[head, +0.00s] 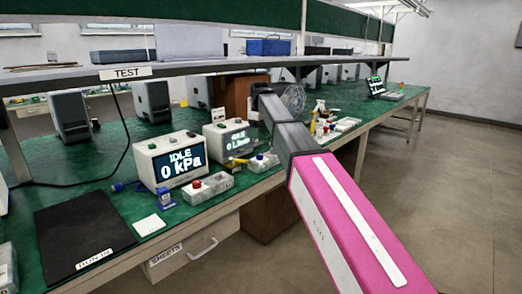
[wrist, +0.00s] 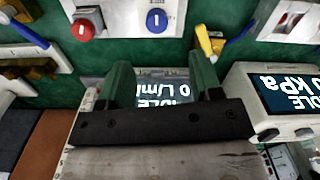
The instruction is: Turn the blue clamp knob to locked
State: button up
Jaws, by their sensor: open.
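The blue clamp knob (wrist: 156,20) is a round blue knob with a white mark, on a white unit (wrist: 118,14) beside a red knob (wrist: 83,28) in the wrist view. In the head view the small blue knob (head: 260,157) shows in front of the L/min display box (head: 229,138). My gripper (wrist: 160,70) is open and empty. Its two green fingers stand apart in front of the L/min display, with the blue knob beyond their tips and not between them. In the head view my fingers cannot be made out at the end of my arm.
The kPa display box (head: 170,160) stands left of the L/min box. A unit with a red button (head: 195,184) and a yellow-and-blue handled part (wrist: 208,42) lie near. A shelf (head: 200,70) runs above the bench. A black mat (head: 80,235) covers the front left.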

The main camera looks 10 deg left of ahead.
aim_at(260, 154)
jog(key=f, duration=1)
jog(key=shift+w+f, duration=0.3)
jog(key=shift+f, duration=0.05)
jog(key=c, duration=0.9)
